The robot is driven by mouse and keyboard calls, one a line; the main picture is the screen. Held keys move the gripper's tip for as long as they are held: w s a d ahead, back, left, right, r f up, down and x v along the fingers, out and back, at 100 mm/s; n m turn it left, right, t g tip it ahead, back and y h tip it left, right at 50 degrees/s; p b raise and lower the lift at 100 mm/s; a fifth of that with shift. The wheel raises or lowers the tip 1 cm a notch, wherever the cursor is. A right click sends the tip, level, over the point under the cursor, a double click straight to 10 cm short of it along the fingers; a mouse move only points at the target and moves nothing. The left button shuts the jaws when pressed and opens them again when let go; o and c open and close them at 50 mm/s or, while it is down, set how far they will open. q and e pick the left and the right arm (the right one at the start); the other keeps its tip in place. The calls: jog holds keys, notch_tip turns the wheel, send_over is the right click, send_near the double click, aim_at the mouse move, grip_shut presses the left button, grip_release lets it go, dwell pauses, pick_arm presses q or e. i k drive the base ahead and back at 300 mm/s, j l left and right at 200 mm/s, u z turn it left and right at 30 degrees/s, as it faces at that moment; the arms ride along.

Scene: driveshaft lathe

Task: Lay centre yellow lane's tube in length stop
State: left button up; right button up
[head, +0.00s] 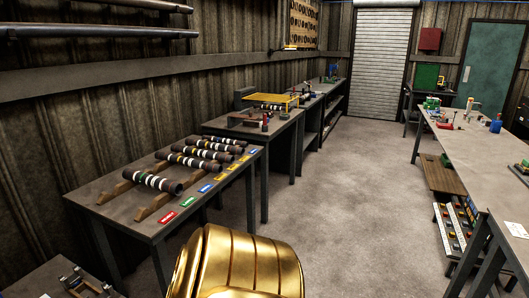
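Several dark brown tubes with white bands lie across wooden rails on the left table. The nearest tube (153,181) has a green band; another tube (182,160) lies behind it. Further tubes (208,153) lie close together at the back. Yellow lane labels (232,167) run along the table's right edge behind red, green and blue ones. I cannot tell for certain which tube lies in the centre yellow lane. I cannot make out with certainty which fixture is the length stop. Neither of my grippers is in view; a gold part of mine fills the bottom middle.
A low bench with a metal fixture (84,283) is at the bottom left. Another table (285,128) with a yellow frame (275,101) stands behind the tube table (120,207). A long workbench (484,165) runs along the right. The concrete floor (335,190) between is clear.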

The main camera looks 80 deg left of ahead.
aim_at(223, 158)
jog(key=u, duration=3.2)
jog(key=i+j+z, duration=0.1)
jog(key=i+j, duration=0.35)
jog(key=i+j+z, duration=0.15)
jog(key=i+j, duration=0.25)
jog(key=j, duration=0.25)
jog(key=u, duration=0.45)
jog(key=i+l+u, duration=0.15)
jog(key=u, duration=0.2)
jog(key=i+l+u, duration=0.1)
jog(key=l+u, duration=0.25)
jog(key=i+l+u, duration=0.1)
jog(key=l+u, duration=0.2)
jog(key=i+l+u, duration=0.25)
jog(key=l, duration=1.15)
jog(key=l+u, duration=0.25)
jog(key=l, duration=1.15)
jog(key=k, duration=0.05)
